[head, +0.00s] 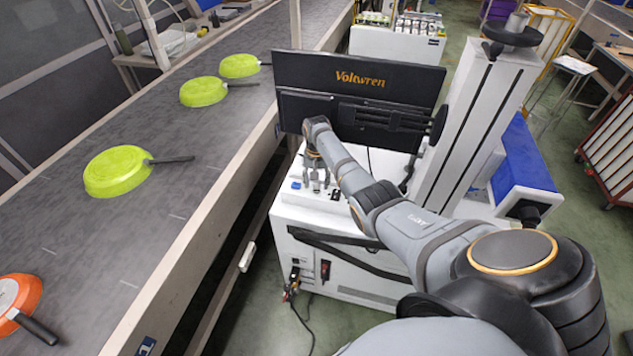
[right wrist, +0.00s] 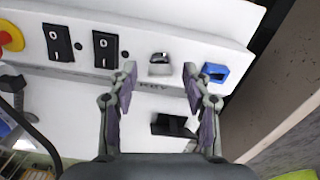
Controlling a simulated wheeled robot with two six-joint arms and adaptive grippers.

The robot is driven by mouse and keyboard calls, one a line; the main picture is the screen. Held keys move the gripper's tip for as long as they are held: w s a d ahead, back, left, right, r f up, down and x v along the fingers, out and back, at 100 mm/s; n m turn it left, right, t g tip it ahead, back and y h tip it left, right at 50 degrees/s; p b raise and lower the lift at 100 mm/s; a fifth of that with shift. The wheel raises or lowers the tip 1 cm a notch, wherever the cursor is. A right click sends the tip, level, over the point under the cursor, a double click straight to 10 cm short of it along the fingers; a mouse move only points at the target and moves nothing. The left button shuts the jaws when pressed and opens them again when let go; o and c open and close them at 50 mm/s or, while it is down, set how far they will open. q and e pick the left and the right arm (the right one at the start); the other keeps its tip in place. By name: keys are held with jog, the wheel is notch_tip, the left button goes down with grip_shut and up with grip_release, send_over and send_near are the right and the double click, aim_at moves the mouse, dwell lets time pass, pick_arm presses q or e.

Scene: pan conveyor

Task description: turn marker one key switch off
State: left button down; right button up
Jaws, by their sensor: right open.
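The key switch (right wrist: 160,62) is a small metal part on the white panel, with lettering below it that seems to read KEY. In the right wrist view my right gripper (right wrist: 161,88) is open and empty. Its fingertips lie to either side of the key switch in the picture, apart from each other. I cannot tell how far they are from the panel. In the head view the right gripper (head: 317,182) points down over the white marker cabinet (head: 340,262), and its fingers hide the key switch there. My left gripper is not in view.
Two black rocker switches (right wrist: 105,50) and a red knob on yellow (right wrist: 10,38) lie left of the key switch; a blue socket (right wrist: 215,72) lies right. A Voltwren monitor (head: 360,80) stands behind the gripper. A conveyor (head: 140,230) with green pans (head: 118,171) and an orange pan (head: 20,295) runs at left.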

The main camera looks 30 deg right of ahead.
jog(key=shift+f, duration=0.1)
grip_shut()
jog(key=shift+n, duration=0.4)
jog(key=n+p, duration=0.1)
jog(key=n, duration=0.1)
jog(key=shift+n, duration=0.4)
jog(key=n+p, duration=0.1)
jog(key=n, duration=0.2)
jog(key=shift+n, duration=0.3)
jog(key=n, duration=0.4)
jog(key=shift+n, duration=0.3)
jog(key=shift+n+p, duration=0.35)
jog(key=shift+n, duration=1.95)
